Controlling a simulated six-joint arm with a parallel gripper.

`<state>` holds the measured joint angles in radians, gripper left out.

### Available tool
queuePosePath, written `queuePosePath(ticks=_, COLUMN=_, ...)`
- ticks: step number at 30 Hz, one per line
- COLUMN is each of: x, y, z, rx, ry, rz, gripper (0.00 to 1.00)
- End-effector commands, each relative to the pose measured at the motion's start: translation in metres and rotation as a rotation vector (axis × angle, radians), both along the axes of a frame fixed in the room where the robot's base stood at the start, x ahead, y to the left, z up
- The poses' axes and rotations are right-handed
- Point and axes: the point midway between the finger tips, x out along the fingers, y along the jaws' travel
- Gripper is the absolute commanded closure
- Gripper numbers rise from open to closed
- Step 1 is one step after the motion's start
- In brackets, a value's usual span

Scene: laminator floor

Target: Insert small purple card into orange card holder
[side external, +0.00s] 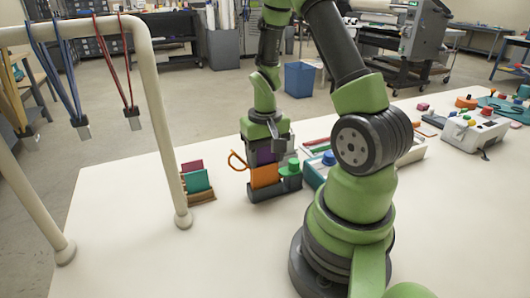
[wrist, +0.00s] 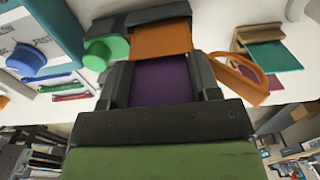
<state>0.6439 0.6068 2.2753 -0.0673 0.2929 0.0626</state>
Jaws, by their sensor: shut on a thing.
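The small purple card (wrist: 161,82) is held between the two dark fingers of my gripper (wrist: 160,68). In the side view the purple card (side external: 265,154) shows upright just above and behind the orange card holder (side external: 264,177). The orange holder stands upright in a dark block; in the wrist view the holder (wrist: 162,41) lies just beyond the card's edge. An orange loop (side external: 237,161) sticks out beside it. My gripper (side external: 265,138) points down over the block. I cannot tell whether the card's lower edge is inside the holder.
A green knob (side external: 290,168) sits on the block's right. A wooden rack (side external: 202,198) with teal and purple cards stands left. A tray (side external: 315,178) with a blue knob is at right. A cream rail (side external: 158,110) with hanging lanyards stands left. The front table is clear.

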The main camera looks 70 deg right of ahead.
Motion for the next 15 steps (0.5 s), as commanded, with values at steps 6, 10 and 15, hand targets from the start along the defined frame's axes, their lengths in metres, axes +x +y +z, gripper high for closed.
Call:
queuePosePath(ticks=6, x=-0.0011, y=0.0023, z=-0.0039, rx=0.006, ry=0.008, rz=0.002, gripper=0.65)
queuePosePath(ticks=10, x=-0.0011, y=0.0024, z=-0.0039, rx=0.006, ry=0.008, rz=0.003, gripper=0.65)
queuePosePath(ticks=15, x=-0.0011, y=0.0025, z=-0.0039, rx=0.007, ry=0.008, rz=0.003, gripper=0.41)
